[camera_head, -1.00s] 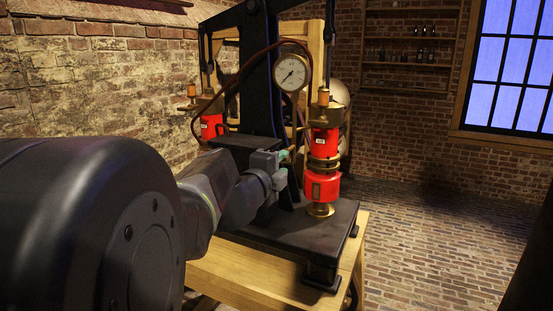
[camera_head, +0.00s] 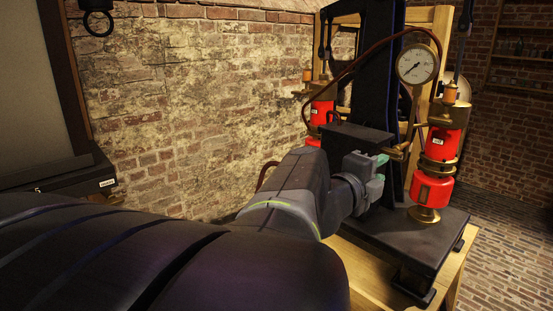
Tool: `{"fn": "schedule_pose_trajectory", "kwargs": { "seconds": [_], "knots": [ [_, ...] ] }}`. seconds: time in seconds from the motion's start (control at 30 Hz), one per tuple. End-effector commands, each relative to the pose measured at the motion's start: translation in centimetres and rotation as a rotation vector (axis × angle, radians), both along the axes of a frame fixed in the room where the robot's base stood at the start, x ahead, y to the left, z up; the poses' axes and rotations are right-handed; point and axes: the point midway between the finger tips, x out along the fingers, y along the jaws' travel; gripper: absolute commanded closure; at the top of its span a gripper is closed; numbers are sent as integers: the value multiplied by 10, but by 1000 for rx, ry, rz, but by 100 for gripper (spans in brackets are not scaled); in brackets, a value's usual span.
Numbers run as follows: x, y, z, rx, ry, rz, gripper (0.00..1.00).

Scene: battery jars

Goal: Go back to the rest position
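My gripper (camera_head: 378,168) is at the end of my dark arm, in the right half of the view. It is in front of the black apparatus column, left of the red battery jar (camera_head: 433,188) with brass fittings and apart from it in the picture. A second red jar (camera_head: 321,113) stands farther back to the left, partly hidden by my arm and the apparatus. The gripper's fingers are small and seen from behind, so their opening does not show clearly.
The apparatus has a black base (camera_head: 420,240) on a wooden table (camera_head: 365,275), with a round gauge (camera_head: 416,64) above. Brick floor (camera_head: 505,250) is clear at the right. A dark box (camera_head: 60,180) stands at the left by the brick wall (camera_head: 190,90).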

Motion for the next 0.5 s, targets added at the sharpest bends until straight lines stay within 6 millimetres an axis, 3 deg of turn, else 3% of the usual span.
{"fn": "schedule_pose_trajectory", "kwargs": {
  "seconds": [0.5],
  "knots": [
    [47, -56, -1, 1, 2, -2, 68]
  ]
}}
